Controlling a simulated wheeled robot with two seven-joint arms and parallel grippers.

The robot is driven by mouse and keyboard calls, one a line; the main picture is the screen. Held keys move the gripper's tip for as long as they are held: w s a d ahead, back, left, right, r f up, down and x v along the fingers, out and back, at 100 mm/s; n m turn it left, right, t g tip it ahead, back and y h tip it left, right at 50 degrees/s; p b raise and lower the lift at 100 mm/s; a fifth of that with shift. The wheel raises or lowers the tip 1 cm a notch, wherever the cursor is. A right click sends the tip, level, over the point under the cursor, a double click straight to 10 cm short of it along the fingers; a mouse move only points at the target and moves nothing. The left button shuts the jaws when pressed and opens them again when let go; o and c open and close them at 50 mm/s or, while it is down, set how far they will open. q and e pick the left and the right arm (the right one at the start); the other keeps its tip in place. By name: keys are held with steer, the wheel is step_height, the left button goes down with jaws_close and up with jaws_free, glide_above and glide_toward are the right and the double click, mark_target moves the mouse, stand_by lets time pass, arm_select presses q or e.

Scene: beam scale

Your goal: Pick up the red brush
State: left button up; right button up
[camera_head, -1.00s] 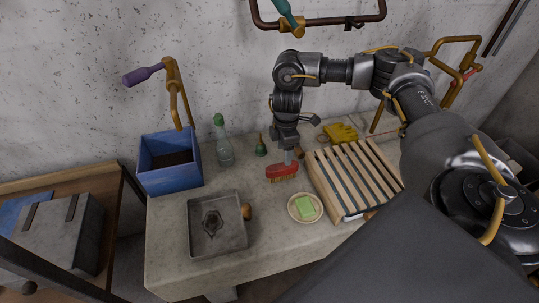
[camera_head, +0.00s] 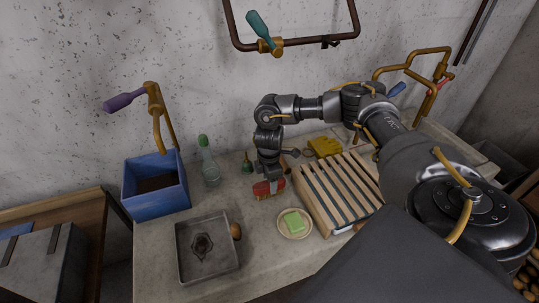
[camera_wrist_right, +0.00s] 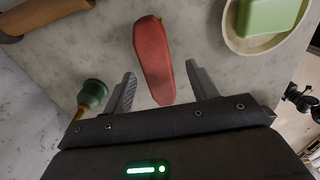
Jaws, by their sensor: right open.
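The red brush (camera_head: 262,188) lies on the grey stone counter, to the left of the wooden slatted rack. In the right wrist view the red brush (camera_wrist_right: 154,58) shows from above, and its lower end lies between my two open fingers. My right gripper (camera_head: 268,181) is over the brush in the head view and partly hides it. In the wrist view the right gripper (camera_wrist_right: 160,85) is open, with a finger on each side of the brush and a gap to each. I cannot tell whether the fingers touch the counter. My left gripper is not in view.
A wooden slatted rack (camera_head: 338,193) stands right of the brush. A dish (camera_head: 283,230) with green soap (camera_head: 293,222) is in front. A small green plunger (camera_head: 247,166) and a glass bottle (camera_head: 210,172) stand left, near a metal tray (camera_head: 181,250) and a blue bin (camera_head: 155,207).

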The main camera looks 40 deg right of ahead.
mark_target(269, 185)
step_height(269, 185, down, 3)
steer(key=shift+w+d+f, duration=0.1)
steer(key=shift+w+f, duration=0.05)
steer(key=shift+f, duration=0.05)
steer(key=c, duration=1.1)
